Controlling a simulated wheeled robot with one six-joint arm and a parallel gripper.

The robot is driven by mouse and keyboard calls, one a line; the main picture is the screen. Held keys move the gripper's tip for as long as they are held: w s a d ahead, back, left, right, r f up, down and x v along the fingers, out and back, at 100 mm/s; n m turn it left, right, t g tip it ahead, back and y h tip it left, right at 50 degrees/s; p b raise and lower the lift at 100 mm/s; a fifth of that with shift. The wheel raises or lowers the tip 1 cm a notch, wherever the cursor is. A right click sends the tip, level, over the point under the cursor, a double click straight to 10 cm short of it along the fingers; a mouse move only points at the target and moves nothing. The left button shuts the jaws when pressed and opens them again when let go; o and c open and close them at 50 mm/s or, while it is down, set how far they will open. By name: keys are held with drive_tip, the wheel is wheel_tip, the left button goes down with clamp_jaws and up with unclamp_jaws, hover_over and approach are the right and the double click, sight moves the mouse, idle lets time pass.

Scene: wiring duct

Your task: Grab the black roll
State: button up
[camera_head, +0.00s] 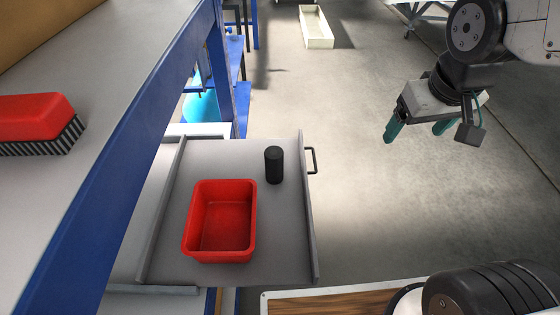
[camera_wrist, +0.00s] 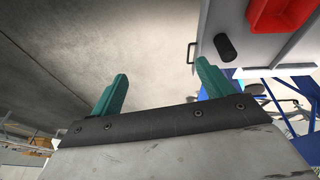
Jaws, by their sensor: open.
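In the wrist view the black roll (camera_wrist: 225,47) shows at the upper right, beyond the fingers. My gripper (camera_head: 418,130) has teal fingers and is open and empty. It hangs over the floor, to the right of the drawer and well apart from the roll. The fingers also show in the wrist view (camera_wrist: 160,85).
The red bin (camera_head: 188,245) stands in the drawer and looks empty. The drawer has a black handle (camera_head: 314,160) on its right side. A red brush (camera_head: 38,118) lies on the workbench at left, whose blue edge (camera_head: 125,150) overhangs the drawer. The floor (camera_head: 380,220) between drawer and gripper is clear.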

drive_tip(key=w+a+f+n+t, duration=0.1)
drive_tip(key=w+f+t, duration=0.1)
drive_tip(key=w+f, duration=0.5)
drive_tip(key=n+t+y, duration=0.4)
drive_tip(key=n+y, duration=0.1)
hover_over(281, 159)
drive_tip(key=d, duration=0.9)
wheel_tip(281, 159, down, 14)
drive_tip(key=a+f+y, duration=0.1)
drive_tip(key=a+f, duration=0.1)
drive_tip(key=s+a+f+y, duration=0.1)
drive_tip(key=a+f+y, duration=0.1)
drive_tip(key=a+f, duration=0.1)
drive_tip(key=s+a+f+n+y, duration=0.1)
drive_tip(key=a+f, duration=0.1)
drive_tip(key=f, duration=0.1)
drive_tip(key=shift+a+t, duration=0.2)
drive_tip(key=shift+t, duration=0.2)
drive_tip(key=shift+w+a+f+y, duration=0.25)
drive_tip(key=shift+y, duration=0.05)
drive_tip(key=x, duration=0.7)
drive_tip(key=shift+r, duration=0.2)
drive_tip(key=c, duration=1.1)
